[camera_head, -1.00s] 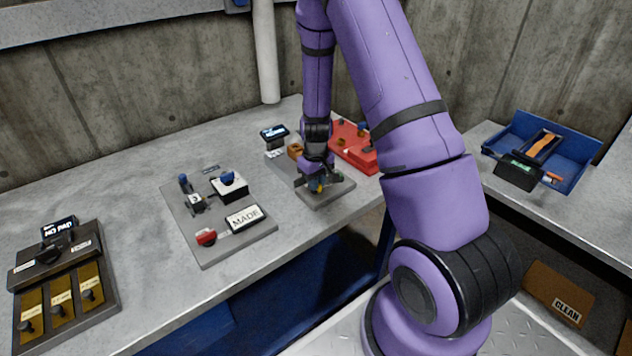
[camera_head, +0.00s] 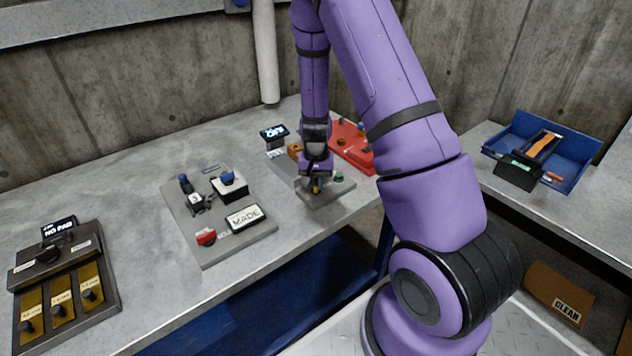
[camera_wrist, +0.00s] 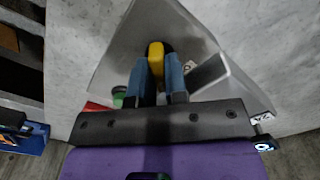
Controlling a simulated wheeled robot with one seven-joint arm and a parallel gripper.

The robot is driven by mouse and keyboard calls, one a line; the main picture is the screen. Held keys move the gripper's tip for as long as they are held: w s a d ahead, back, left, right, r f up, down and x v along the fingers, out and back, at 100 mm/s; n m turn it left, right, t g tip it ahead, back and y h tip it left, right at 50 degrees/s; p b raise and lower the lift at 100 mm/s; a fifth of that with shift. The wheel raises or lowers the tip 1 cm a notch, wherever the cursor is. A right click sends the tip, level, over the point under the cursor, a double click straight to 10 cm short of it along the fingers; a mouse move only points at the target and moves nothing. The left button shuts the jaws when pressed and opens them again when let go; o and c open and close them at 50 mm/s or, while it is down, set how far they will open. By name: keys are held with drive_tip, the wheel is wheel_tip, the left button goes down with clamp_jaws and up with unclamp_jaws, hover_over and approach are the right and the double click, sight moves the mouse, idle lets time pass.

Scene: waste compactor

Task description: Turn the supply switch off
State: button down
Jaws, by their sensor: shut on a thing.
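A grey panel (camera_head: 328,197) lies near the table's front edge below my arm. My gripper (camera_head: 316,188) points down over it and is shut on a small yellow knob (camera_head: 317,183). In the wrist view, the two blue-grey fingers of my gripper (camera_wrist: 157,80) stand on either side of the yellow knob (camera_wrist: 156,57). I cannot read a label that marks this knob as the supply switch. A small dark display (camera_head: 274,132) behind the panel seems to read OFF. A green button (camera_head: 338,177) sits on the panel to the right of my gripper.
A red box (camera_head: 350,147) stands close behind my gripper. To the left are a grey panel (camera_head: 240,245) with a MADE sign and levers, and a dark console (camera_head: 65,285). A blue tray (camera_head: 560,150) is at the right. The table between the left panels is clear.

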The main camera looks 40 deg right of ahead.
sight(316, 182)
drive_tip(key=m, duration=0.4)
drive_tip(key=shift+m, duration=0.3)
drive_tip(key=m, duration=0.4)
drive_tip(key=shift+m, duration=0.4)
drive_tip(key=c, duration=1.1)
unclamp_jaws()
drive_tip(key=shift+c, duration=0.2)
wheel_tip(316, 182, up, 11)
drive_tip(key=shift+f, duration=0.1)
